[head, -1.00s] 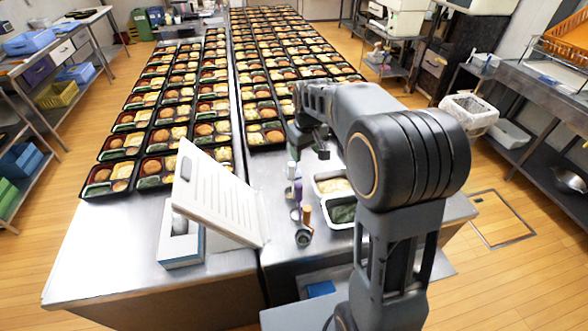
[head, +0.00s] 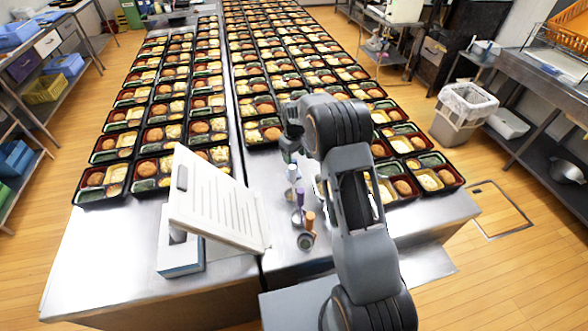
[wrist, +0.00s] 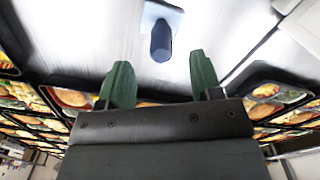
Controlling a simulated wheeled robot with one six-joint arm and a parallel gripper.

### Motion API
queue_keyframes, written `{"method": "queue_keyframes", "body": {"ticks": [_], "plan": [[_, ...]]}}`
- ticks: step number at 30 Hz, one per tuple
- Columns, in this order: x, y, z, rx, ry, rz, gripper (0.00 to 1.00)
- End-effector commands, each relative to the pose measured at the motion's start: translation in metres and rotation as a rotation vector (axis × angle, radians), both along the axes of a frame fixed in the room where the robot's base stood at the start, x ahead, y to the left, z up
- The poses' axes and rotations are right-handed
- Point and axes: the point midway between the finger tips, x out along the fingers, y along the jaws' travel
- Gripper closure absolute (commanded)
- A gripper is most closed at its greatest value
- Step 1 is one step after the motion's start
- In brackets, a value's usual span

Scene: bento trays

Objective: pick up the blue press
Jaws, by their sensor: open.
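The blue press shows in the wrist view (wrist: 161,42) as a dark blue-grey rounded handle on a pale blue flat base, on the steel table. It lies ahead of my gripper (wrist: 162,78), roughly between the lines of the two green fingers. The fingers are spread apart with nothing between them. In the head view, the pale-handled upright tool (head: 292,172), the farthest of a short row, appears to be this press. My gripper (head: 290,153) is just beyond it there, partly hidden by my arm.
A purple-handled tool (head: 300,198) and an orange-handled tool (head: 310,222) stand nearer in the same row. A tilted white clipboard (head: 215,205) leans over a tissue box (head: 180,252) at left. Filled bento trays (head: 95,192) cover the far table.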

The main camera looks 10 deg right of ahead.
Motion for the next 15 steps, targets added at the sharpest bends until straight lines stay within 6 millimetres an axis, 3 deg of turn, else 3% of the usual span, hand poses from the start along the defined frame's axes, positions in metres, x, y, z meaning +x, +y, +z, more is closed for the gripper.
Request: {"method": "queue_keyframes", "body": {"ticks": [7, 15], "plan": [[0.0, 0.0, -0.014, 0.0, 0.004, -0.003, 0.41], [0.001, 0.0, -0.048, -0.001, 0.002, -0.006, 0.41]]}}
